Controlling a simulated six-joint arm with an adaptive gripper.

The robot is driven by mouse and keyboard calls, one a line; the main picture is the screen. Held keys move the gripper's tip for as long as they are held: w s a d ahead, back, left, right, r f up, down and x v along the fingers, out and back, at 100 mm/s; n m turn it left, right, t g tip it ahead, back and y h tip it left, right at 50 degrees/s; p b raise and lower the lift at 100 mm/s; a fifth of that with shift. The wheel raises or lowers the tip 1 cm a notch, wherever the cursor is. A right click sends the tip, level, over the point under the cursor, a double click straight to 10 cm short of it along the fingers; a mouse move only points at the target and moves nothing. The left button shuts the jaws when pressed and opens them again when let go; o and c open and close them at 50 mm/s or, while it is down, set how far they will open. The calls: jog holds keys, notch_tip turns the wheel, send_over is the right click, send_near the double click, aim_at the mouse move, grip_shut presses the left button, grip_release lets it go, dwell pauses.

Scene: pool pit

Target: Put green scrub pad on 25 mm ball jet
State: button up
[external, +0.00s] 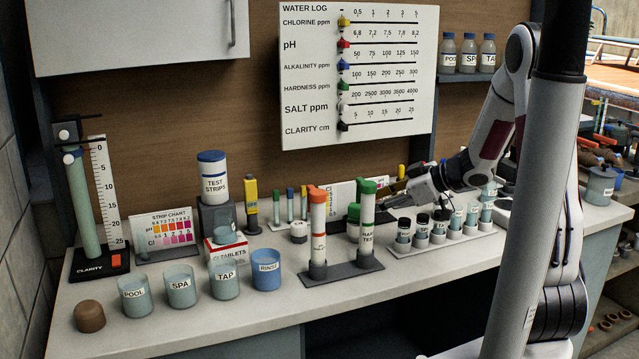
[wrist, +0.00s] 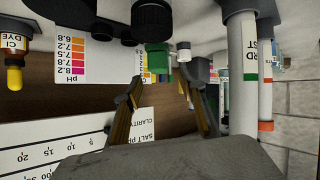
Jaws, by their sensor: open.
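My gripper (external: 392,200) is over the back of the white counter, among the test tubes and small bottles. In the wrist view my gripper (wrist: 160,87) has its two fingers spread apart with nothing between them. I cannot make out a green scrub pad or a 25 mm ball jet for certain. A small green block-like thing (wrist: 160,62) shows beyond the fingertips in the wrist view, which looks upside down; I cannot tell what it is.
A green-capped hardness tube (external: 367,220) and an orange-capped tube (external: 317,230) stand in front of my gripper. A rack of dark-capped bottles (external: 439,230) is at its right. Cups (external: 181,287) line the counter's front left. Brown fittings (external: 588,147) crowd the far right.

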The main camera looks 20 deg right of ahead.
jog(key=shift+v, duration=3.95)
jog(key=shift+w+d+r+h, duration=0.25)
jog(key=shift+w+h, duration=0.05)
jog(key=shift+w, duration=0.05)
jog(key=w+d+r+m+t+h, duration=0.2)
jog(key=d+r+m+t+h, duration=0.1)
jog(key=d+r+h, duration=0.35)
jog(key=s+d+r+m+h, duration=0.2)
jog(key=s+r+m+h, duration=0.1)
jog(key=s+m+h, duration=0.15)
jog(key=s+a+f+g+y, duration=0.1)
jog(key=s+a+f+g, duration=0.1)
jog(key=s, duration=0.5)
jog(key=s+a+f+m+g+y, duration=0.1)
jog(key=s+a+g, duration=0.1)
jog(key=s+a, duration=0.3)
jog(key=s+a+f+m+g+y, duration=0.1)
jog(key=s+a, duration=0.3)
jog(key=s, duration=0.5)
jog(key=shift+s+a+f+g+y, duration=0.15)
jog(key=shift+s+f+g+y, duration=0.1)
jog(key=shift+f+g+y, duration=0.5)
